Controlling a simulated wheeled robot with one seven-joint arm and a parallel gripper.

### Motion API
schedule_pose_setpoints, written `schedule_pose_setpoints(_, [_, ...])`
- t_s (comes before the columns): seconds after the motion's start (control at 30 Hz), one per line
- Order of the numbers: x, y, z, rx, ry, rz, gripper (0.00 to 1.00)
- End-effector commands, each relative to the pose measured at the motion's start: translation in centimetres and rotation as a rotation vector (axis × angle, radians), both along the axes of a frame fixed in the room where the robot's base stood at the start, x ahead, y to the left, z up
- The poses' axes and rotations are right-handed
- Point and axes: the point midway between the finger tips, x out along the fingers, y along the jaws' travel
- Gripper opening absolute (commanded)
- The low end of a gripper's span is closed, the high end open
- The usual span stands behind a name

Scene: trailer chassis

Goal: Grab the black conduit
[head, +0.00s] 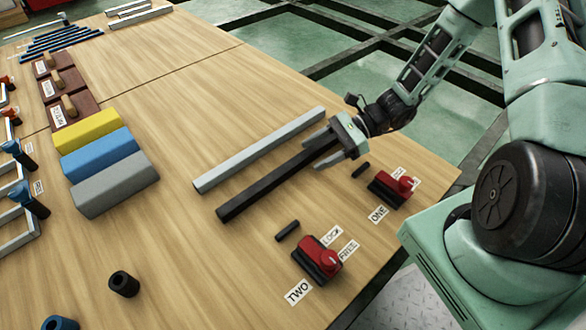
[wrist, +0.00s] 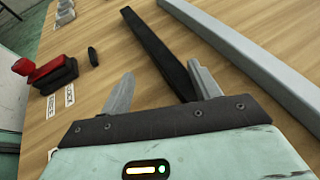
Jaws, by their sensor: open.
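The black conduit (head: 270,184) is a long dark square bar lying on the wooden table, parallel to a light grey bar. My gripper (head: 323,151) is over its far right end in the head view, with the fingers apart. In the wrist view the black conduit (wrist: 160,50) runs away from between the open fingers of my gripper (wrist: 162,88), closer to the right finger. The fingers hold nothing. Whether a finger touches the bar, I cannot tell.
The grey bar (head: 262,149) lies close beside the conduit. Red switches labelled ONE (head: 392,187) and TWO (head: 318,260) sit on the near side. Yellow, blue and grey blocks (head: 115,185) stand to the left. Bare table lies between blocks and bars.

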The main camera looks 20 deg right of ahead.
Motion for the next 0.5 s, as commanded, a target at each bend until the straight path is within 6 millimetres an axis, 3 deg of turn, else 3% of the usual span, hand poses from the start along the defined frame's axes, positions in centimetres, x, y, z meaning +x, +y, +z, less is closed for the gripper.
schedule_pose_setpoints(0.3, [0.8,3.7,-1.6,0.000,-0.001,0.003,0.62])
schedule_pose_setpoints(0.5, [0.9,4.9,-1.8,0.000,-0.001,0.001,0.62])
